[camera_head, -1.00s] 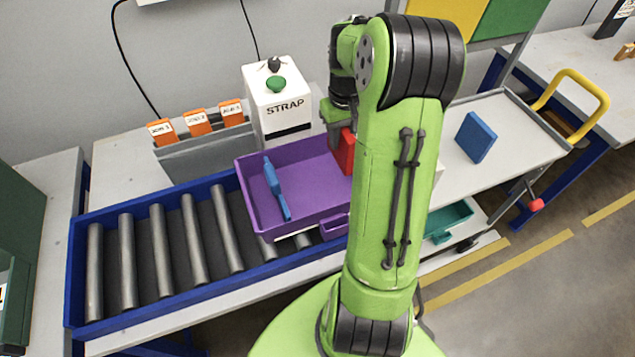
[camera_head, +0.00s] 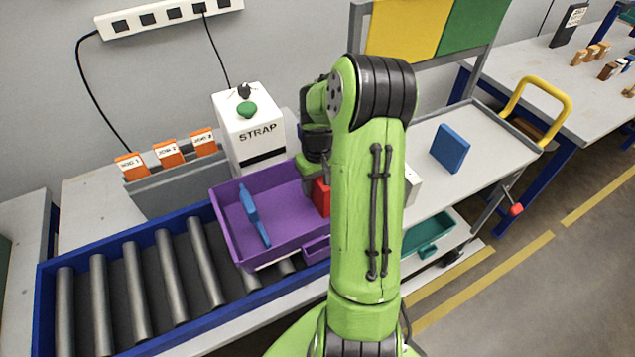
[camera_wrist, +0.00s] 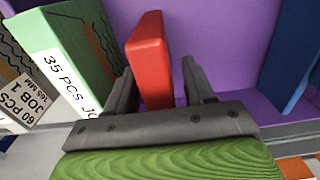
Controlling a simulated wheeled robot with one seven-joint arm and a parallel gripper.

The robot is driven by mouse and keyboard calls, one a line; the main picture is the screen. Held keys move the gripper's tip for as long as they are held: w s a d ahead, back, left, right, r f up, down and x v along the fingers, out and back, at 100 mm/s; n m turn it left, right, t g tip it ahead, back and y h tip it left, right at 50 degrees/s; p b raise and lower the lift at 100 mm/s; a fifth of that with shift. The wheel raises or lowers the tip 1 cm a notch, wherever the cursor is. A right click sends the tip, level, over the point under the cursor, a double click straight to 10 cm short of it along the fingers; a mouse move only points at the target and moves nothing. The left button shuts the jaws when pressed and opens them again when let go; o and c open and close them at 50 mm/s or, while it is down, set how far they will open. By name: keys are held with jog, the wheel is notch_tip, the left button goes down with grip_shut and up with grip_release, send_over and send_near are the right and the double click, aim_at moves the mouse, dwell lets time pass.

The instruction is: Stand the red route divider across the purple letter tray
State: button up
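The red route divider (camera_head: 321,197) stands in the right part of the purple letter tray (camera_head: 283,235), partly hidden by my arm. In the wrist view the red divider (camera_wrist: 148,50) is upright between the two fingers of my gripper (camera_wrist: 158,72). A gap shows between the divider and the right finger; the left finger is close beside it, and I cannot tell whether they touch. The purple tray floor and wall (camera_wrist: 215,35) show behind it. The divider's lower edge and its fit against the tray walls are hidden.
A blue divider (camera_head: 254,215) leans in the tray's left part. A green block labelled "35 PCS" (camera_wrist: 65,50) is close left of my gripper. A blue block (camera_head: 450,148) is on the right cart.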

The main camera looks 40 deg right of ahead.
jog(key=shift+r, duration=0.1)
notch_tip(320, 180, up, 12)
jog(key=p, duration=0.2)
jog(key=shift+a+r+p, duration=0.1)
jog(key=shift+r+p, duration=0.1)
jog(key=shift+p, duration=0.2)
jog(key=s+a+r+n+t+h, duration=0.1)
jog(key=s+a+r, duration=0.1)
jog(key=a+r, duration=0.35)
jog(key=s+a+r+n+t+h, duration=0.1)
jog(key=s+a+r, duration=0.15)
jog(key=a, duration=0.55)
jog(key=s+a+r+n+t+y, duration=0.1)
jog(key=s+a+t+y, duration=0.1)
jog(key=s+a, duration=0.7)
jog(key=shift+s+a+r+t, duration=0.25)
jog(key=shift+s+t, duration=0.55)
jog(key=shift+s, duration=0.25)
jog(key=shift+d, duration=0.1)
